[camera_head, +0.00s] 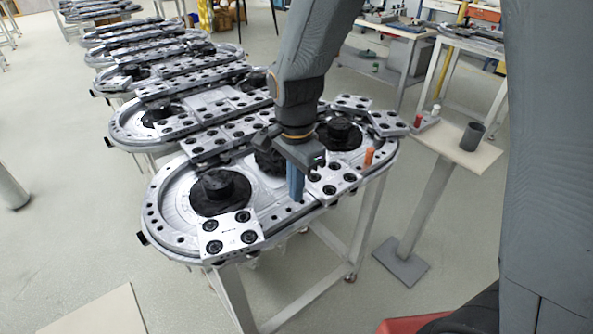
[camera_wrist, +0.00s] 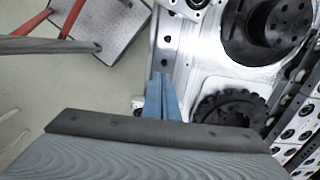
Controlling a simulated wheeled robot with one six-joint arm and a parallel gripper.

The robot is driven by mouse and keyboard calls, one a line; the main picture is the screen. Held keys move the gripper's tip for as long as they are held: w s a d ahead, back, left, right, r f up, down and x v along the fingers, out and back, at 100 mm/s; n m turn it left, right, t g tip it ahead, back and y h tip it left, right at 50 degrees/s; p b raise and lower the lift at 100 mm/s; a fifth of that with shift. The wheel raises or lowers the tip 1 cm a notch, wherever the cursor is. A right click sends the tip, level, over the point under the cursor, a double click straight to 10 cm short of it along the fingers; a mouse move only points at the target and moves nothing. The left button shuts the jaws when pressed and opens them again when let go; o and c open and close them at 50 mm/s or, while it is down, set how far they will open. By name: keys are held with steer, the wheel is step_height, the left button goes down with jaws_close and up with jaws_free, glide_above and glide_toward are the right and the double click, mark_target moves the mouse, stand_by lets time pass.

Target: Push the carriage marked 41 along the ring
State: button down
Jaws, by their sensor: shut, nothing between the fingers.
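The nearest ring track (camera_head: 183,242) is a silver oval on a table frame, with flat carriages bearing black round fittings. One carriage (camera_head: 230,236) sits at its front left, another (camera_head: 332,180) on the right half of its near side. No number is legible, so I cannot tell which carriage is marked 41. My gripper (camera_head: 297,195) points down at the near side of the ring between these two carriages, its blue fingers shut and empty. In the wrist view the fingers (camera_wrist: 161,82) lie over the rail; contact with a carriage cannot be made out.
An orange peg (camera_head: 369,156) stands at the right part of the ring. Black hubs (camera_head: 220,190) rise inside it. More ring tracks stand close behind. A small stand (camera_head: 458,146) with a dark cup (camera_head: 472,136) is to the right. Open floor lies at the front left.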

mark_target(331, 184)
steer(key=shift+w+d+f+p, duration=0.1)
steer(key=shift+d+f+p, duration=0.1)
steer(key=shift+f, duration=0.4)
steer(key=shift+d+f+p, duration=0.1)
steer(key=shift+f+p, duration=0.05)
steer(key=shift+f, duration=0.4)
steer(key=shift+w+d+r+p, duration=0.1)
steer(key=shift+w+d+p, duration=0.45)
steer(key=shift+d, duration=0.45)
steer(key=shift+w+d, duration=0.4)
steer(key=shift+w, duration=0.05)
